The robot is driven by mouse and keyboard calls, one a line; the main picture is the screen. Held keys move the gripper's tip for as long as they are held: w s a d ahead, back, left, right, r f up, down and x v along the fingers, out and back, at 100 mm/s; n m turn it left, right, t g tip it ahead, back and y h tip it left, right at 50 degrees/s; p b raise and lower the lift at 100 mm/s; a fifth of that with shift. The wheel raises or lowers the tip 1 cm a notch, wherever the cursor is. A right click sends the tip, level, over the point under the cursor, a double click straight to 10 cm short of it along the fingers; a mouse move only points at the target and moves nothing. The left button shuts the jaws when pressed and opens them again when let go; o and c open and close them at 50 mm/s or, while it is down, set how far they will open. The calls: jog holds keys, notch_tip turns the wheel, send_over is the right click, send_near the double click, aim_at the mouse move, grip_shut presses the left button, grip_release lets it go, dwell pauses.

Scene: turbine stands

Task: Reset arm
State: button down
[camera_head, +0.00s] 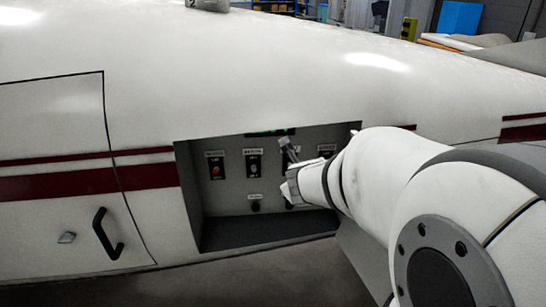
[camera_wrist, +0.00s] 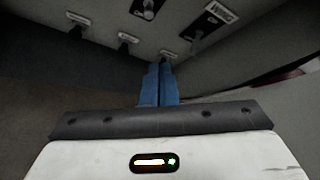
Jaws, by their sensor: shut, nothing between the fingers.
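My gripper (camera_head: 287,150) is at the end of my white arm, in front of the recessed control panel (camera_head: 230,175) in the head view. Its fingers are shut with nothing between them. In the wrist view the blue fingers of my gripper (camera_wrist: 161,75) lie together and point toward the panel. A dark knob (camera_wrist: 167,57) shows just beyond the fingertips; I cannot tell whether they touch it. My arm hides part of the panel's right side in the head view.
The panel has a red switch (camera_head: 216,171), a middle switch (camera_head: 254,169) and a lower knob (camera_head: 255,206). The recess walls and its lower ledge (camera_head: 265,230) surround my gripper. The white body has a door with a black handle (camera_head: 106,234) at left.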

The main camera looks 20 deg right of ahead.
dwell(0.4)
jog(key=s+a+r+n+y, duration=0.25)
jog(key=a+n+y, duration=0.35)
jog(key=a+n, duration=0.85)
jog(key=s+d+f+n+g, duration=0.1)
jog(key=s+f+n+g, duration=0.1)
jog(key=s+n, duration=0.6)
jog(key=s+f+n+g+h, duration=0.1)
jog(key=s+f+n+g, duration=0.2)
jog(key=s+n, duration=0.4)
jog(key=n+g+b, duration=0.1)
jog(key=n, duration=0.3)
jog(key=shift+s+d, duration=0.35)
